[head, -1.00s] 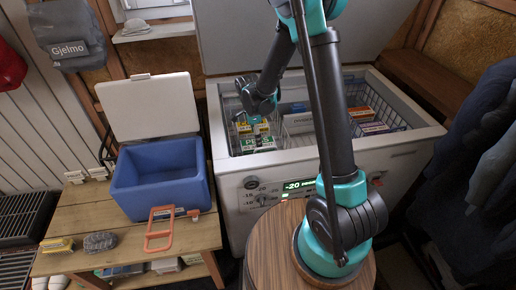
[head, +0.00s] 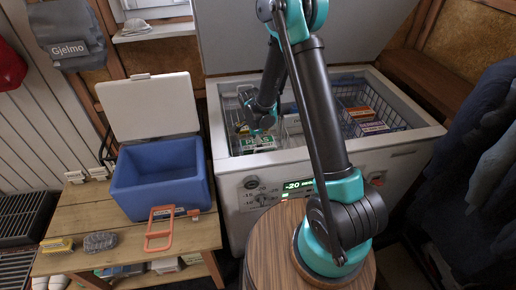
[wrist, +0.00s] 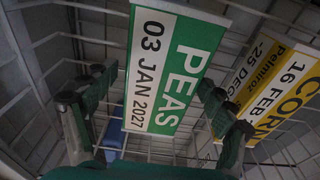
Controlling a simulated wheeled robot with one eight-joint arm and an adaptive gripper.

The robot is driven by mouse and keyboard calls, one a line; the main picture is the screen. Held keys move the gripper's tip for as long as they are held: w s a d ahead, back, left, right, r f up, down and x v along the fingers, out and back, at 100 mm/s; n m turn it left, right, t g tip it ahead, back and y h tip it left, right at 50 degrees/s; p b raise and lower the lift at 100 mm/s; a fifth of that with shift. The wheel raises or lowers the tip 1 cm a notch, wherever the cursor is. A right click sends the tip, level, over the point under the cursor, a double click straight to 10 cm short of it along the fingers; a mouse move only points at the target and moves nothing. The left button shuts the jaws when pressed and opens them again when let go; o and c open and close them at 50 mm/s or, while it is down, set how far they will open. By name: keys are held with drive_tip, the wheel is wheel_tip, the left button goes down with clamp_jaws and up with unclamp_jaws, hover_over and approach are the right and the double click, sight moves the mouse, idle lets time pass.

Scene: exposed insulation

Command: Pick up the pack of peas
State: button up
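The pack of peas (head: 257,143) is a green and white box in the left part of the open chest freezer (head: 228,172). In the wrist view the pack (wrist: 172,65) shows its label "PEAS 03 JAN 2027", tilted in the picture. My gripper (head: 259,122) is down inside the freezer, right over the pack. In the wrist view my gripper (wrist: 157,80) is open, with one finger on each side of the pack. A gap shows at the left finger; whether the right finger touches cannot be told.
A yellow and white corn pack (wrist: 275,85) lies close beside the right finger. White wire basket bars (wrist: 40,40) surround the packs. Other boxes (head: 362,115) sit in the freezer's right part. An open blue cooler (head: 160,180) stands on the wooden table (head: 110,215) at left.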

drive_tip(key=c, duration=1.5)
drive_tip(key=shift+r, duration=0.1)
